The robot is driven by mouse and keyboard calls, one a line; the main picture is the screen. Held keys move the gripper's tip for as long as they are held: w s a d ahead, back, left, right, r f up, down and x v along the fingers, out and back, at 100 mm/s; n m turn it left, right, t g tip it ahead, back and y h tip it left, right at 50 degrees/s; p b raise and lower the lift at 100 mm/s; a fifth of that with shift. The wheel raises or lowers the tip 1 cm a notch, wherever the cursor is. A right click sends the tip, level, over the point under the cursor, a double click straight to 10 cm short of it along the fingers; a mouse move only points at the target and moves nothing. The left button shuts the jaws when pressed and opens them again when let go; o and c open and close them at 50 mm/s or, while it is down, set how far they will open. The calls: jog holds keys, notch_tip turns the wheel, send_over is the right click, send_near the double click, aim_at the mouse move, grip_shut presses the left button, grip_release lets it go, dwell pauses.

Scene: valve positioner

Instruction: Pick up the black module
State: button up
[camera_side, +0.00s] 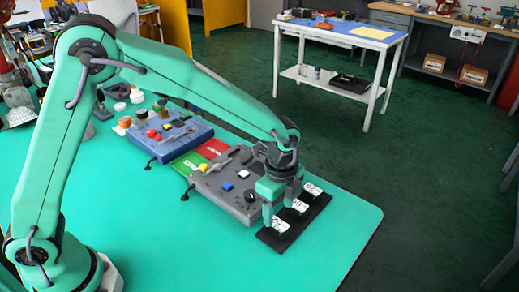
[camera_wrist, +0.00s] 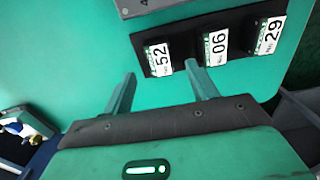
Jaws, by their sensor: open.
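A black tray (camera_side: 318,208) lies on the green table near its right edge. It holds three dark modules with white number labels; the labels read 52 (camera_wrist: 159,60), 06 (camera_wrist: 215,47) and 29 (camera_wrist: 269,36) in the wrist view. I cannot tell which is the named black module, as all look dark. My gripper (camera_side: 279,212) points down over the tray in the side view, its jaws apart. In the wrist view my open gripper (camera_wrist: 160,70) has its fingertips near the tray's edge, around the module labelled 52, with nothing visibly held.
A grey board (camera_side: 215,188) with a yellow and a white button lies left of the tray. A blue board (camera_side: 165,135) with knobs and red and green panels lie behind it. The table's front right is clear. A white side table (camera_side: 340,35) stands beyond.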

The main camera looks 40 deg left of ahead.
aim_at(278, 224)
jog(key=shift+f, duration=0.5)
jog(key=shift+d+f, duration=0.1)
jog(key=shift+f, duration=2.5)
jog(key=c, duration=1.1)
jog(key=shift+r, duration=0.2)
